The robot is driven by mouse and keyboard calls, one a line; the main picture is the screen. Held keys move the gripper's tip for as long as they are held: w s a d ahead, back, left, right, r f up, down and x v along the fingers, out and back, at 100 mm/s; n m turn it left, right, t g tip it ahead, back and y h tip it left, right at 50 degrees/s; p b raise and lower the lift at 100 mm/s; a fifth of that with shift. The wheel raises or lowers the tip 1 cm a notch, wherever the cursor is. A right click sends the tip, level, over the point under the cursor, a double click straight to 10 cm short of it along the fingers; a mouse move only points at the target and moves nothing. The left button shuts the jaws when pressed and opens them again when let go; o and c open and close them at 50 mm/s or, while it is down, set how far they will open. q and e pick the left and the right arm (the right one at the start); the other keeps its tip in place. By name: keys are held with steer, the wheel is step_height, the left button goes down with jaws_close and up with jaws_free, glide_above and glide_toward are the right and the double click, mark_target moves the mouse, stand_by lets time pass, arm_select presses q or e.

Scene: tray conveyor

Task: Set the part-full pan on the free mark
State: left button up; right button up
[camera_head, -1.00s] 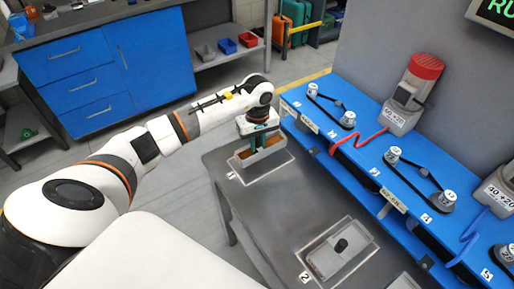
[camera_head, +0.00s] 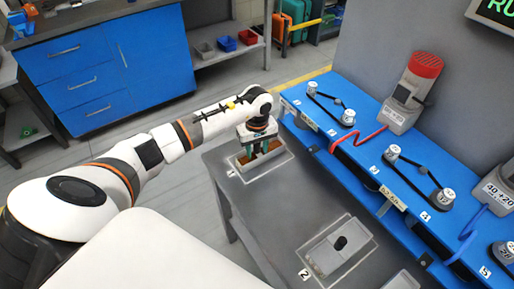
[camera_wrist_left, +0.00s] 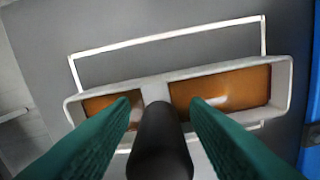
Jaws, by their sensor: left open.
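The part-full pan (camera_head: 240,165) is a pale narrow tray at the far left end of the grey table. In the left wrist view the pan (camera_wrist_left: 284,88) shows brown-orange contents on both sides of a pale middle bridge. A black upright handle (camera_wrist_left: 160,140) rises from the bridge. The pan sits askew over a white outlined mark (camera_wrist_left: 170,38), covering part of it. My left gripper (camera_head: 262,150) is above the pan, its green fingers open on either side of the handle (camera_wrist_left: 162,112), with gaps visible. My right gripper is not in view.
Another grey pan (camera_head: 322,258) with a black knob stands on the mark labelled 2. Part of a further tray (camera_head: 404,281) shows at the bottom edge. A blue bench (camera_head: 365,150) with pulleys and belts runs along the table's right side. The table's middle is clear.

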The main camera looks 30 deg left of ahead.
arm_select(q)
steer(key=shift+r, duration=0.3)
step_height(320, 180, up, 12)
steer(key=shift+f+b, duration=0.15)
steer(key=shift+b, duration=0.95)
